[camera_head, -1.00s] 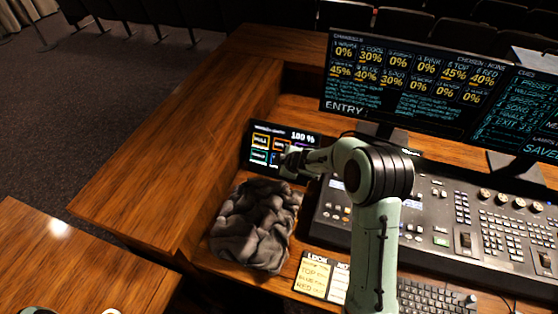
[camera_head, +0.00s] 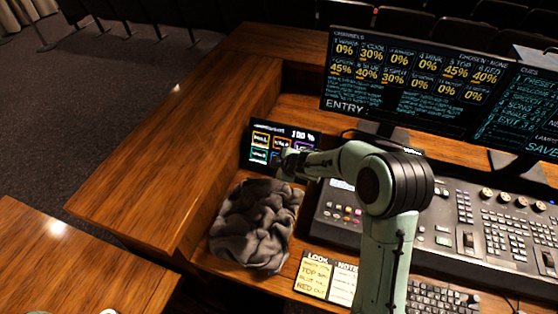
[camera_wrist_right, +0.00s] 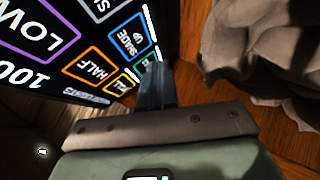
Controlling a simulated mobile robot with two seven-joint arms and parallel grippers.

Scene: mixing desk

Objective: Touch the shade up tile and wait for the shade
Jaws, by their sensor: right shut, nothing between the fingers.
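The touch panel (camera_head: 262,140) stands tilted on the desk at the left of the console, with coloured tile outlines and "100 %" on its screen. In the right wrist view the shade up tile (camera_wrist_right: 132,38) has a blue outline and is readable. My right gripper (camera_head: 282,162) is at the panel's lower part in the head view. It is shut and empty; its tips (camera_wrist_right: 157,68) overlap a green-outlined tile (camera_wrist_right: 146,58) beside the shade up tile, hiding part of it. I cannot tell whether the tips touch the glass. My left gripper is not in view.
A crumpled dark cloth (camera_head: 254,226) lies just in front of the panel, close to my right gripper. The mixing console (camera_head: 462,215), monitors (camera_head: 410,85) and note cards (camera_head: 326,278) are to the right. The wooden desk ledge (camera_head: 150,170) at left is clear.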

